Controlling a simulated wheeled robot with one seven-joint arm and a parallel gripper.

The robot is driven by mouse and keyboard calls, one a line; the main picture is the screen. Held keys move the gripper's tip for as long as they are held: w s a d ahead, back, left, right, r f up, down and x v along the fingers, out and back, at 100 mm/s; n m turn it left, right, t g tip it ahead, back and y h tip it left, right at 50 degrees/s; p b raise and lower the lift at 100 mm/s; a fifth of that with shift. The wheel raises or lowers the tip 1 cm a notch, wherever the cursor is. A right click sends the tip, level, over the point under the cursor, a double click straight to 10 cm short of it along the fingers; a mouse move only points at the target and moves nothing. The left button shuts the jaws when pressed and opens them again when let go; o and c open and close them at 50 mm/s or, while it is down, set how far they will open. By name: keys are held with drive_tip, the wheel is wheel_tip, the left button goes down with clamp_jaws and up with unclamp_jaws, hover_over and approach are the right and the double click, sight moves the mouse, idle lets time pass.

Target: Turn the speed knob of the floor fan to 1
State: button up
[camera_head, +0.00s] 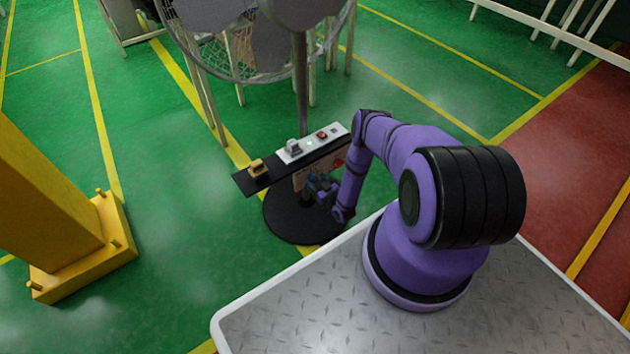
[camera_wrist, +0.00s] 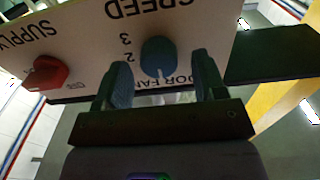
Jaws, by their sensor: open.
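The floor fan stands ahead of me, with its wire cage (camera_head: 215,65) at the top, a pole (camera_head: 302,95) and a round black base (camera_head: 285,222). Its beige control panel (camera_wrist: 90,45) appears upside down in the wrist view. The blue-grey speed knob (camera_wrist: 158,55) sits by the word SPEED and the digits 3 and 2; its pale mark points down in the picture. My gripper (camera_wrist: 162,66) is open, one finger on each side of the knob, with visible gaps. I cannot tell how deep the fingers reach. In the head view my gripper (camera_head: 323,189) is below the shelf.
A red knob (camera_wrist: 47,73) labelled SUPPLY is left of the speed knob. A yellow post (camera_head: 45,190) stands at left; green floor between is clear.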

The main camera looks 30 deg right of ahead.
drive_tip(key=shift+w, duration=0.65)
drive_tip(key=c, duration=0.9)
drive_tip(key=m, duration=0.3)
drive_tip(key=shift+m, duration=0.3)
drive_tip(key=shift+d+m, duration=0.1)
drive_tip(key=shift+m, duration=1.9)
drive_tip(key=shift+f, duration=0.1)
